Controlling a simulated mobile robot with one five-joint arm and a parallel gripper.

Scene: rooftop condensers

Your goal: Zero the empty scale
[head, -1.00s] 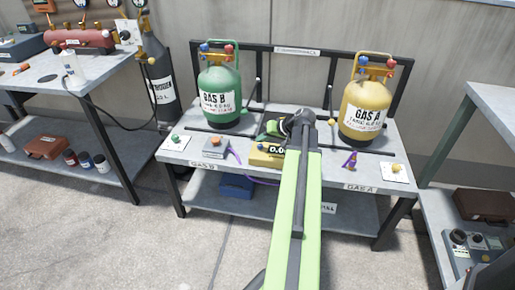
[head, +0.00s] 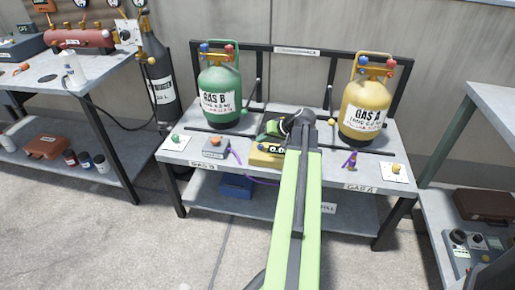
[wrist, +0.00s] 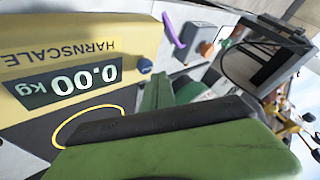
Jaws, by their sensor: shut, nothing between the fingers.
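The yellow scale (head: 262,160) stands on the middle of the bench, partly hidden by my arm. In the wrist view the scale's yellow housing (wrist: 50,42) carries the word HARNSCALE, upside down. Its display (wrist: 68,84) reads 0.00 kg. A blue button (wrist: 145,66) sits at the housing's end, clear of my fingers in that picture. The scale's dark platform (wrist: 38,133) with a yellow ring shows no load in its visible part. My gripper (head: 272,129) is shut and empty above the scale. Its green parts fill the lower wrist view, and contact cannot be told.
A green GAS B cylinder (head: 219,92) stands behind left and a yellow GAS A cylinder (head: 366,108) behind right. A small grey box (head: 215,147) with an orange knob is left of the scale. A purple clip-like object (head: 350,160) lies to the right, with clear bench around it.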

